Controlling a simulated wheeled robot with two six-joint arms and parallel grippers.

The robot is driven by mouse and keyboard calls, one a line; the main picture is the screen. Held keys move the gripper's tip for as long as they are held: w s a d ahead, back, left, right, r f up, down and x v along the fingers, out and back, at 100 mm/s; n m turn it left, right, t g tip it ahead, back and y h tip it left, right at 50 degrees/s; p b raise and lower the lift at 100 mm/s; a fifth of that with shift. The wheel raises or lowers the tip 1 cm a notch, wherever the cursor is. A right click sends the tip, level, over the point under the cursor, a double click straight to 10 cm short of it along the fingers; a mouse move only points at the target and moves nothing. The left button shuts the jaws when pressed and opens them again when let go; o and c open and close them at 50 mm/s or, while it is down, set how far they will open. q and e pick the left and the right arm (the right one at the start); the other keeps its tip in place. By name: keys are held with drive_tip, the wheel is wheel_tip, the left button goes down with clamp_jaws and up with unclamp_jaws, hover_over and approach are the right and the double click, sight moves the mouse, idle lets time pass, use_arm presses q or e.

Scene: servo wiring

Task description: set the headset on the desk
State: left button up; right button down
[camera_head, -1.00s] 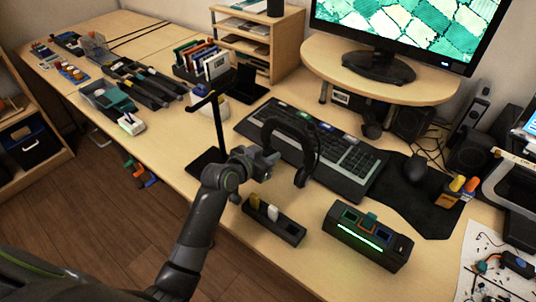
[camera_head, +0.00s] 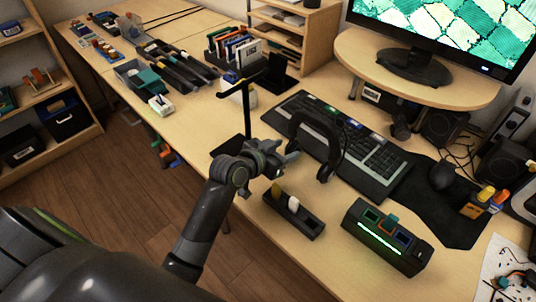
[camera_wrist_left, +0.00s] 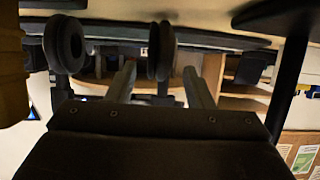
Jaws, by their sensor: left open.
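The black headset (camera_head: 331,135) stands upright on the desk (camera_head: 285,238), its band arched over the near edge of the keyboard. My left gripper (camera_head: 290,155) is open just left of the headset, close to its ear cups; contact cannot be told. In the left wrist view, the gripper's two fingers (camera_wrist_left: 160,88) are spread apart. One round ear cup (camera_wrist_left: 160,50) shows beyond the gap between them and another ear cup shows to its left. The right gripper is not in view.
A black T-shaped stand (camera_head: 247,112) is empty behind my left gripper. The keyboard (camera_head: 360,155) lies behind the headset. A slotted black tray (camera_head: 294,216) and a box with a green light (camera_head: 388,238) stand in front. The desk's front left edge is fairly clear.

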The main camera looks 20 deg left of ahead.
use_arm(q)
drive_tip(key=v, duration=0.7)
drive_tip(key=shift+s, duration=0.15)
drive_tip(key=shift+s+r, duration=0.1)
